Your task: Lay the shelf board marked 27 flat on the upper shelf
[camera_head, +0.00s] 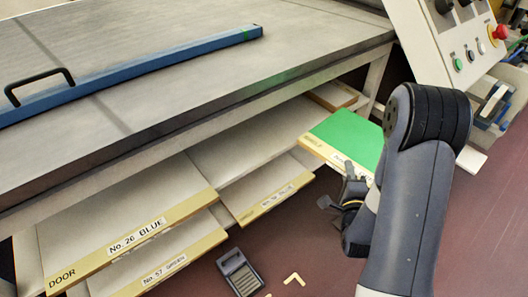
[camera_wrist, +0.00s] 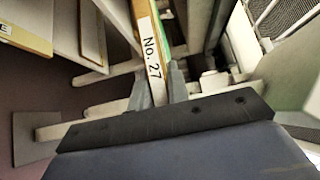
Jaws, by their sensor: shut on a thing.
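The shelf board marked 27 (camera_wrist: 151,50) has a light wooden edge with a white "No. 27" label. In the head view it is most likely the board with the bright green top (camera_head: 350,138), at the right end of the shelves under the table. My gripper (camera_head: 350,200) is at its front edge, partly hidden by my arm. In the wrist view my gripper (camera_wrist: 160,88) has its two fingers on either side of the board's edge, shut on it. The upper shelf (camera_head: 240,140) is the pale surface under the tabletop. Whether the board rests on it cannot be told.
Other boards stick out to the left: No. 26 BLUE (camera_head: 130,230), No. 57 (camera_head: 165,265) and one in the middle (camera_head: 265,190). A tabletop with a blue bar (camera_head: 140,75) overhangs them. A control panel (camera_head: 455,40) stands at right. A small dark device (camera_head: 238,272) is on the floor.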

